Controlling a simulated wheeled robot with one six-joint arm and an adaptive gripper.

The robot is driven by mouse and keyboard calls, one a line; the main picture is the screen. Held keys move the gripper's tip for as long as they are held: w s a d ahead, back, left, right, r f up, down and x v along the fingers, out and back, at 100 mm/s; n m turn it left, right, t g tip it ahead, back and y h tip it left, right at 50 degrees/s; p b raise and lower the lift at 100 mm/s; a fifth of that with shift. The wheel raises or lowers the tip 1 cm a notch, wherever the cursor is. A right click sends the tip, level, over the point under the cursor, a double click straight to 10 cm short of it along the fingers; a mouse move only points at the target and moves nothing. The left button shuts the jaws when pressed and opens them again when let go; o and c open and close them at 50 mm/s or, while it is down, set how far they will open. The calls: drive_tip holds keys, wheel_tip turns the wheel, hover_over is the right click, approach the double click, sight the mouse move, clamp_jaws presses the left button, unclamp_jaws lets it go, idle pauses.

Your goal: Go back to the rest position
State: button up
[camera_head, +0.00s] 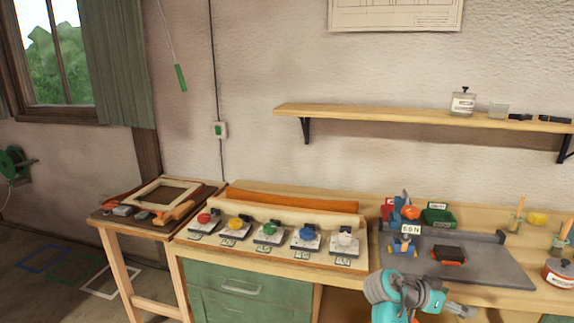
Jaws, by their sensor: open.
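My gripper (463,311) shows small and grey at the lower edge of the head view, at the right end of my teal arm. It is open and I see nothing held in it. It appears in front of the bench's front edge, below the grey mat (490,272). Its fingertips are small and partly unclear. The lower part of my arm is cut off by the picture's bottom edge.
A blue and orange device (403,212), a green bin (438,217) and a dark block (449,254) are around the mat. A pot (560,272) stands right. A shelf (400,115) hangs above.

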drive_tip(key=s+a+f+n+t+y, duration=0.2)
drive_tip(key=s+a+f+n+t, duration=0.15)
drive_tip(key=f, duration=0.55)
drive_tip(key=s+a+f+n+t+y, duration=0.1)
drive_tip(key=s+a+f+n+t, duration=0.2)
drive_tip(key=f, duration=0.6)
drive_tip(key=s+a+f+n+t+y, duration=0.1)
drive_tip(key=s+a+f+n+y, duration=0.2)
drive_tip(key=s, duration=0.4)
drive_tip(key=s+a+f+n+t+y, duration=0.2)
drive_tip(key=s+a+f, duration=0.35)
drive_tip(key=s, duration=0.25)
drive_tip(key=s+a+r+n+t+y, duration=0.15)
drive_tip(key=s+a, duration=0.25)
drive_tip(key=s, duration=0.4)
drive_tip(key=s+a+r+n+t+y, duration=0.1)
drive_tip(key=s+a+r+y, duration=0.3)
drive_tip(key=s, duration=0.5)
drive_tip(key=s+a+r+t, duration=0.1)
drive_tip(key=s+a+r, duration=0.1)
drive_tip(key=s+r, duration=0.9)
wheel_tip(320, 180, up, 2)
drive_tip(key=shift+s+a+r+t, duration=0.15)
drive_tip(key=shift+a+r+t, duration=0.05)
drive_tip(key=shift+a+t, duration=0.2)
